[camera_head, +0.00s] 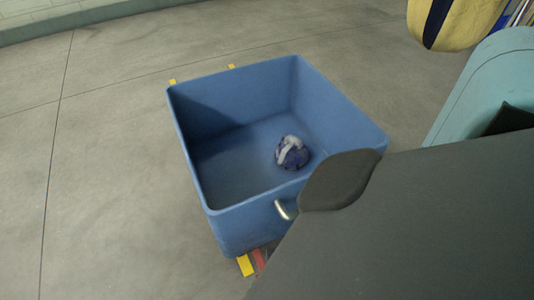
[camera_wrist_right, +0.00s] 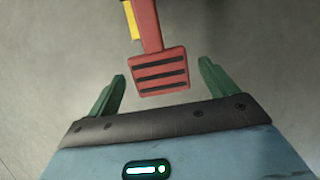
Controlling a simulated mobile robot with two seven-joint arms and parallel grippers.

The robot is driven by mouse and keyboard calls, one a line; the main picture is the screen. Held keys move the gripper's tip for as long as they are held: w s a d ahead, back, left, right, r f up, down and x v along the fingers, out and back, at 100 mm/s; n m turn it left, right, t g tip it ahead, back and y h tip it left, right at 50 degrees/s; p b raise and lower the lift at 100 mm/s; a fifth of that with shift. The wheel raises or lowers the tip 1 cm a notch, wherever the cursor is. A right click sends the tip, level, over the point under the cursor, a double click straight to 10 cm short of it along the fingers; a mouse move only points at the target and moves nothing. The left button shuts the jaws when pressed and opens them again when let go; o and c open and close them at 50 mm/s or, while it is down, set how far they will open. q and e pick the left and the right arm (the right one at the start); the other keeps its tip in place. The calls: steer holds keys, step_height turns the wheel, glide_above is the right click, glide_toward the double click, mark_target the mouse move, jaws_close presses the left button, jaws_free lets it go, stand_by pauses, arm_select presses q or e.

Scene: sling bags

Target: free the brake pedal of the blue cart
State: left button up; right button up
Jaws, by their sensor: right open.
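The blue cart (camera_head: 345,100) is an open-topped box standing on the floor, with a crumpled dark blue and white bundle (camera_head: 292,152) inside. The red brake pedal (camera_wrist_right: 160,72) has dark tread strips and shows in the right wrist view, on a red arm coming from the top. A small part of red (camera_head: 260,259) shows under the cart's near edge in the head view. My right gripper (camera_wrist_right: 161,70) is open, its green fingers on either side of the pedal's end, with gaps visible on both sides. Its fingers are hidden in the head view. My left gripper is not in view.
A metal handle (camera_head: 284,209) is on the cart's near side. Yellow pieces (camera_head: 245,265) show at the cart's base. A yellow rounded object with a dark stripe (camera_head: 453,22) is at the top right. The floor (camera_head: 110,180) left of the cart is clear.

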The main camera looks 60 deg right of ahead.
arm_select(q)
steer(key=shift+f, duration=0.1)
arm_select(e)
steer(key=shift+w+f, duration=0.1)
steer(key=shift+c, duration=0.3)
steer(key=c, duration=1.3)
steer(key=shift+g+y, duration=0.4)
steer(key=shift+g, duration=0.1)
steer(key=r+p, duration=0.1)
steer(key=p, duration=0.1)
steer(key=r+p, duration=0.2)
steer(key=w+r+p, duration=0.1)
steer(key=p, duration=0.1)
steer(key=shift+d+r+p, duration=0.15)
steer(key=shift+d+p, duration=0.1)
steer(key=shift+p, duration=0.1)
steer(key=shift+c, duration=0.2)
steer(key=shift+w+d+r+p, duration=0.15)
steer(key=shift+r+p, duration=0.1)
steer(key=shift+p, duration=0.15)
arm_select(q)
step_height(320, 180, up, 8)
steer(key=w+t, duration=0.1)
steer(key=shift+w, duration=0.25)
arm_select(e)
steer(key=o, duration=1.4)
steer(key=shift+s+f, duration=0.1)
steer(key=shift+s, duration=0.1)
